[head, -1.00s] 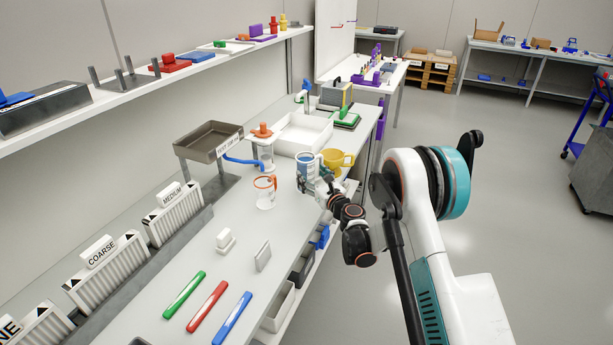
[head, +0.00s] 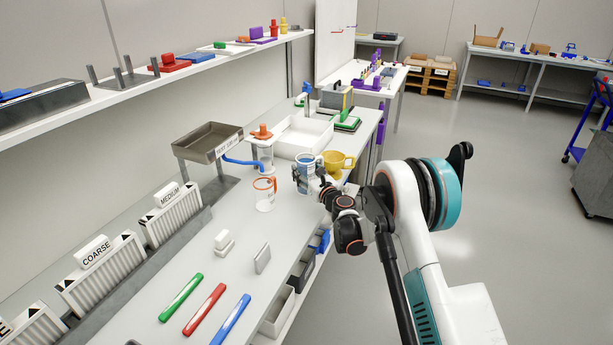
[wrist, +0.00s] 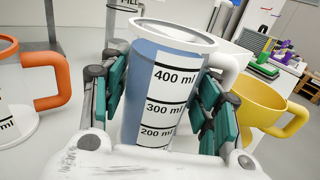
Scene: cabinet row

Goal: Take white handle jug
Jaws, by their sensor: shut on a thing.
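The white handle jug (wrist: 150,100) stands between the teal pads of my gripper (wrist: 168,100) in the wrist view. It has a white rim, a black-and-white millilitre scale and a white handle (wrist: 230,68) at its right. The pads press on both sides of its body. In the head view the jug (head: 307,172) is on or just above the bench top, near the front edge; I cannot tell whether its base touches. My gripper (head: 308,182) closes around it from the front, hiding part of its lower body.
An orange-handled jug (head: 264,193) stands to the left and a yellow jug (head: 336,163) stands close on the right. A clear vessel with an orange top (head: 263,150) and a white tray (head: 301,137) are behind. Bench top in front of the orange-handled jug is partly clear.

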